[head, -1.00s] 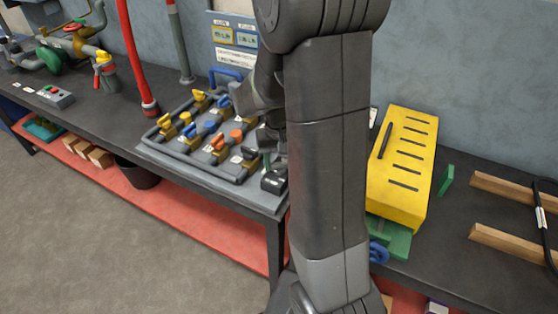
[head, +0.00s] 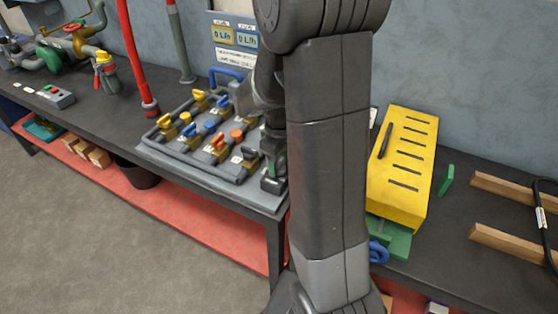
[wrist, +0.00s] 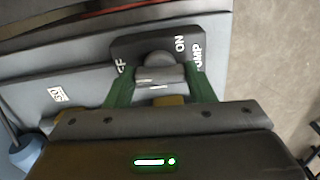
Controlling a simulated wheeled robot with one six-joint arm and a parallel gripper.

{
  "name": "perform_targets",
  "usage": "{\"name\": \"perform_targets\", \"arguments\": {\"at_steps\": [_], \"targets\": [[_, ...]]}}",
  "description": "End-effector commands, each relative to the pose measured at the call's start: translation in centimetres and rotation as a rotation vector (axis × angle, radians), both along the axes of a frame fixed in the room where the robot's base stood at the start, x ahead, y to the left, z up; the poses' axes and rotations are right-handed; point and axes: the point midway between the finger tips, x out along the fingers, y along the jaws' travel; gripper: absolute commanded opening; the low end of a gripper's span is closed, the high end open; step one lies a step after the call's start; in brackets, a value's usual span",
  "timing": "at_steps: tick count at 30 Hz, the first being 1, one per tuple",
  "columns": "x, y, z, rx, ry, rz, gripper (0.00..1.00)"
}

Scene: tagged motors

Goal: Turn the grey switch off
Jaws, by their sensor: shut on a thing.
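The grey switch is a dark box (head: 273,186) at the front right corner of the valve panel in the head view, partly hidden by my gripper and arm. In the wrist view its plate (wrist: 122,47) carries ON at the right, a partly covered label ending in F at the left, and a partly covered PUMP label. Its grey knob (wrist: 160,73) sits between my green fingers. My gripper (wrist: 160,82) is shut on this knob; in the head view its fingers (head: 272,168) reach down to the switch. I cannot tell which way the knob points.
The valve panel (head: 190,172) has several yellow, blue and orange valve handles left of the switch. A red pipe (head: 133,50) stands behind it to the left. A yellow slotted box (head: 403,165) stands on the bench to the right of my arm.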

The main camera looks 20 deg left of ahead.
Motion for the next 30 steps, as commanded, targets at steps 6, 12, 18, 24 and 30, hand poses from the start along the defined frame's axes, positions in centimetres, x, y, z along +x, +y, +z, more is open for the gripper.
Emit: {"name": "perform_targets", "arguments": {"at_steps": [6,12,18,24,30], "targets": [[0.06,0.05,0.10,0.002,-0.002,0.066,0.26],[0.06,0.06,0.10,0.002,-0.002,0.085,0.26],[0.07,0.06,0.11,0.002,-0.002,0.087,0.26],[0.07,0.06,0.10,0.002,-0.002,0.086,0.63],[0.04,0.04,0.06,0.001,-0.001,0.086,0.71]]}}
